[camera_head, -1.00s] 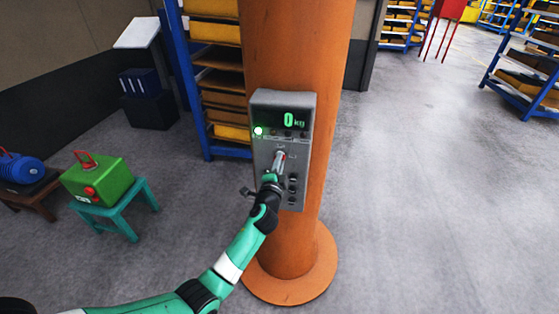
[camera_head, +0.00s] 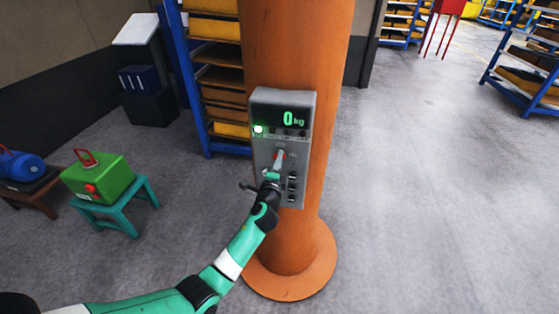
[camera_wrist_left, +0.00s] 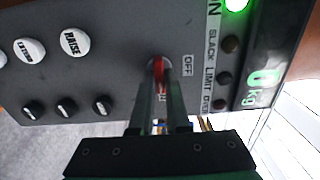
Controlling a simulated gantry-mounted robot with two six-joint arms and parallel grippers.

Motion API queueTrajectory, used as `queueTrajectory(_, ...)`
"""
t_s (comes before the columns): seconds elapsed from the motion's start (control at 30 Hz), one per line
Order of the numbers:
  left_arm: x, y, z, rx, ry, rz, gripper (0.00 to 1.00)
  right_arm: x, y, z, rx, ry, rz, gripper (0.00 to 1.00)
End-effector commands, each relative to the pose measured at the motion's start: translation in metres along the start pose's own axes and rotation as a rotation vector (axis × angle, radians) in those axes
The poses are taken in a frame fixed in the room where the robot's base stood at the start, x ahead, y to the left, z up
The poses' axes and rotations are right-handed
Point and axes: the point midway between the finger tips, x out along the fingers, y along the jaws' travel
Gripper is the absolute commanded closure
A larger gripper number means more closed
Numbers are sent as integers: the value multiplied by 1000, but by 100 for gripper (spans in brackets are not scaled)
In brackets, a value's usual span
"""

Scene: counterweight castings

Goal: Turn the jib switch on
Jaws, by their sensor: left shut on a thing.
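The grey control box (camera_head: 263,158) is fixed to the orange column. Its display (camera_head: 284,118) reads 0 kg and a green lamp (camera_head: 258,129) is lit at its left; the lamp also shows in the left wrist view (camera_wrist_left: 236,4). My left gripper (camera_head: 276,166) is at the middle of the box. In the left wrist view its two fingers (camera_wrist_left: 160,80) are shut on the red jib switch (camera_wrist_left: 159,69), beside an OFF label (camera_wrist_left: 188,65). The fingers hide much of the switch, so its exact position is unclear. My right gripper is out of view.
White buttons (camera_wrist_left: 75,42), one marked RAISE, and several black knobs (camera_wrist_left: 66,106) are on the same panel. Open floor (camera_head: 430,210) lies right of the column.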

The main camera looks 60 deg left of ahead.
Motion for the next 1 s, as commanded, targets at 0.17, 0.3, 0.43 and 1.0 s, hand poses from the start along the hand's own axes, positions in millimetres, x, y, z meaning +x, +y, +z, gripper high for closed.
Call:
queueTrajectory(0.17,0,-1,0,1,0,-2,70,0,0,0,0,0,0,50)
queueTrajectory(0.3,0,0,0,0,0,-1,56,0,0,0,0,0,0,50)
queueTrajectory(0.43,0,0,0,0,0,-1,56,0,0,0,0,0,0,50)
queueTrajectory(1.0,-89,0,-1,0,4,0,56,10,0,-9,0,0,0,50)
